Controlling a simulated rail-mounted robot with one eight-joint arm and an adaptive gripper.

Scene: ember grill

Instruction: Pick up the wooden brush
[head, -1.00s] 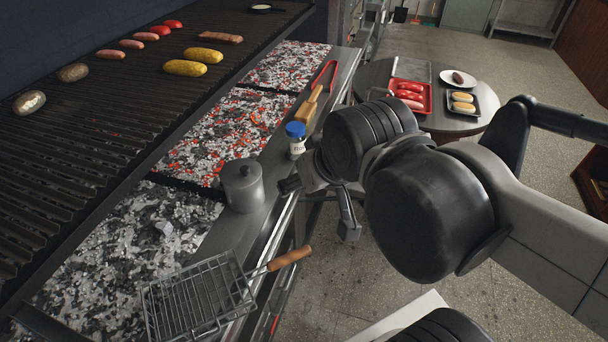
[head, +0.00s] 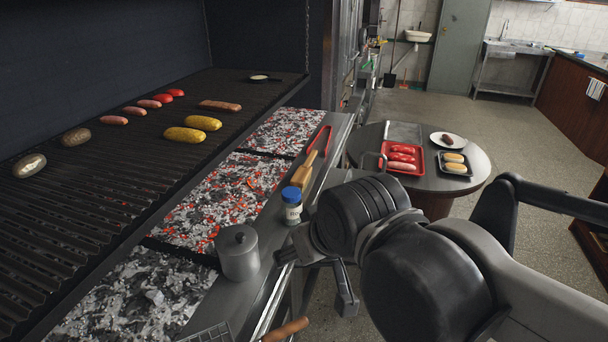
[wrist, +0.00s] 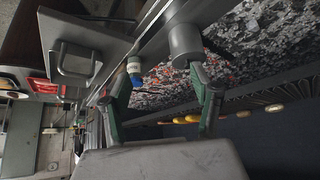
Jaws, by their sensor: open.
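The wooden brush (head: 302,172) lies on the metal ledge beside the coals, between the red tongs and the blue-capped jar. I cannot make it out in the wrist view. My gripper (head: 316,277) is open and empty in the head view, nearer than the jar and low beside the ledge's outer edge, apart from the brush. Its two spread fingers also show in the wrist view (wrist: 152,88), with the jar and the grey pot beyond them.
The blue-capped jar (head: 292,206) and lidded grey pot (head: 238,252) stand on the ledge nearer than the brush. Red tongs (head: 319,140) lie just beyond it. Glowing coals (head: 215,195) border the ledge. A round table (head: 372,143) with trays stands to the right.

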